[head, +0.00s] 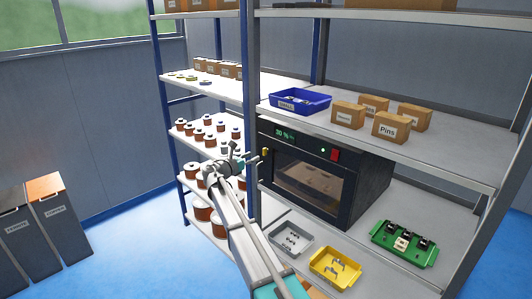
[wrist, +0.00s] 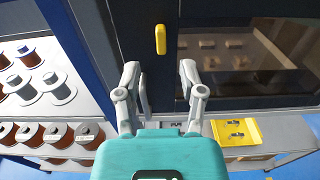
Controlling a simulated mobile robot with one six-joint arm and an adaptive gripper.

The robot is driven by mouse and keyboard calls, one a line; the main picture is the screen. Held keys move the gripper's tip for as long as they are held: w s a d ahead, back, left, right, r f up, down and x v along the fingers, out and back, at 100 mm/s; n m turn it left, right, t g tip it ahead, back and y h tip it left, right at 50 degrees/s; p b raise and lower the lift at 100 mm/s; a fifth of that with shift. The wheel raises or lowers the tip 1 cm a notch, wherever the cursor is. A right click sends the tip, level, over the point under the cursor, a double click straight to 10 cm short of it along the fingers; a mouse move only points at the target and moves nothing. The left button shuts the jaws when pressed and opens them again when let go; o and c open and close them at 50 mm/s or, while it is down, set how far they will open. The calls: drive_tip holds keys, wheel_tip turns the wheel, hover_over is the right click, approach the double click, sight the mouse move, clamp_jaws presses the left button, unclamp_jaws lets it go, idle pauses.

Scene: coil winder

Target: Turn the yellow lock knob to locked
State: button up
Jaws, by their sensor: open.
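The yellow lock knob (wrist: 160,39) is a small upright bar on the dark front of the oven-like cabinet (wrist: 250,100), left of its window in the wrist view. It stands vertical. In the head view the knob (head: 265,153) shows at the cabinet's left front edge. My gripper (wrist: 160,75) is open and empty, its two fingers spread to either side of the knob's line. In the wrist view the knob appears beyond the fingertips, not between them. In the head view my gripper (head: 236,152) is left of the knob, apart from it.
The cabinet has a green display (head: 285,134) and a red switch (head: 335,155). Below stand a grey tray (head: 273,238), a yellow tray (head: 320,268) and a green tray (head: 385,245). A blue rack post (wrist: 88,40) and shelves of wire spools (wrist: 50,88) lie to the left.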

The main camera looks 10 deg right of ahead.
drive_tip(key=shift+x, duration=3.4)
